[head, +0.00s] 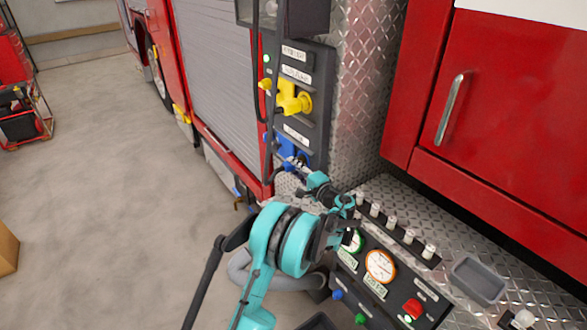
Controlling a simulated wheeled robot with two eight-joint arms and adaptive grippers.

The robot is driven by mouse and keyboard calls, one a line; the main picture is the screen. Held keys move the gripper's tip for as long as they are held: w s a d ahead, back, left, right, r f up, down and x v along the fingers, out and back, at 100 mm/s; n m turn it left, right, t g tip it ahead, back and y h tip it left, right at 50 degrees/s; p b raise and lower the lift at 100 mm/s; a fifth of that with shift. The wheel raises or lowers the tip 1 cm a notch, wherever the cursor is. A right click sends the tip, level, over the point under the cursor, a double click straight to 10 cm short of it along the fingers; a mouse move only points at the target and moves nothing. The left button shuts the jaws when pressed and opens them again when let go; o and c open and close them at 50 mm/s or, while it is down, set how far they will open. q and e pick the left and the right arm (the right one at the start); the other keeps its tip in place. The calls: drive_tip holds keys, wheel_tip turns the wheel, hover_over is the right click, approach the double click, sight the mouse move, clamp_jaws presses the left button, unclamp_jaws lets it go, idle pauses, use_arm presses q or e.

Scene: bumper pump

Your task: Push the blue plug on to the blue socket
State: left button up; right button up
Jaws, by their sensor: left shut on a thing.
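The blue plug (286,146) is at the lower part of the dark side panel, with black cable hanging beside it. The blue socket (304,157) seems to be the small blue part on the panel just right of the plug. It is partly hidden, and I cannot tell whether the two touch or are seated. My left gripper (292,163) reaches up to them from below, at the end of my teal arm. It is shut on the blue plug, and its fingertips are small and partly merged with the blue parts. My right gripper is not in view.
A yellow plug and socket (288,98) sit above on the same panel (317,125). A control box with gauges (380,266) and several white-topped levers stands right of my arm. A grey tray (479,280) lies on the tread plate. Open floor (110,190) is at left.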

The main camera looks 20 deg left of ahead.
use_arm(q)
drive_tip(key=shift+w+d, duration=0.15)
drive_tip(key=shift+w, duration=0.05)
drive_tip(key=o, duration=1.1)
drive_tip(key=shift+o, duration=0.2)
drive_tip(key=v, duration=1.2)
drive_tip(key=s+a+r+n+g+h, duration=0.25)
drive_tip(key=s+h, duration=0.45)
drive_tip(key=s, duration=0.7)
drive_tip(key=s+d+f+n+h, duration=0.1)
drive_tip(key=s+d+h, duration=0.3)
drive_tip(key=s, duration=0.6)
drive_tip(key=s+d+f+n+h, duration=0.2)
drive_tip(key=s+d+f+h, duration=0.1)
drive_tip(key=s, duration=0.7)
drive_tip(key=shift+s+d+t+h, duration=0.35)
drive_tip(key=shift+d+h, duration=0.45)
